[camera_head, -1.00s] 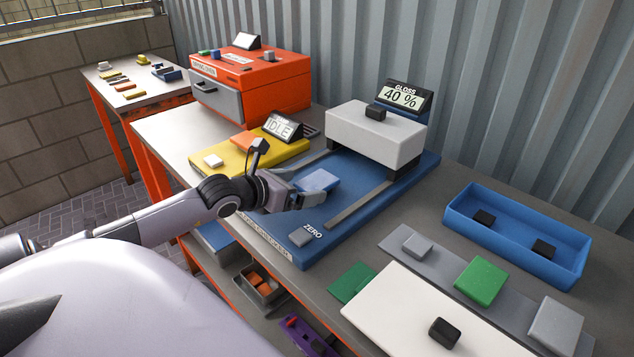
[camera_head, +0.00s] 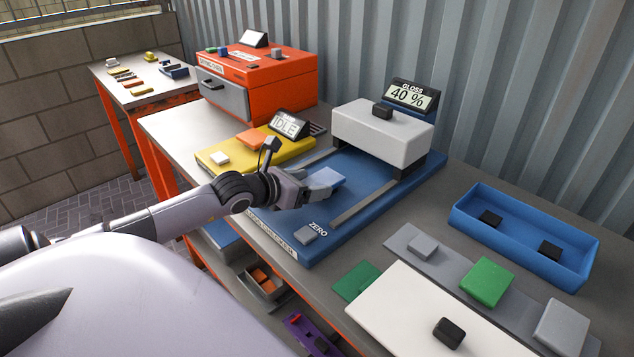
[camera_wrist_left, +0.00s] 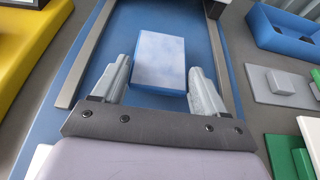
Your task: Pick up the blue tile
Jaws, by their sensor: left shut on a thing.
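The blue tile (camera_head: 326,178) has a pale, whitish top face. It is over the bed of the blue gloss checker (camera_head: 352,172), between two grey rails. My left gripper (camera_head: 311,185) is shut on the tile, one finger at each side of its near part. In the left wrist view the tile (camera_wrist_left: 160,60) lies between the two grey fingers (camera_wrist_left: 160,72) and reaches out past their tips. I cannot tell whether the tile touches the bed. My right gripper is not in view.
A white block (camera_head: 382,132) bridges the rails behind the tile, below a display reading 40 %. A grey ZERO button (camera_head: 305,235) is at the near edge. A yellow station (camera_head: 225,152) stands left, a blue tray (camera_head: 470,222) right.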

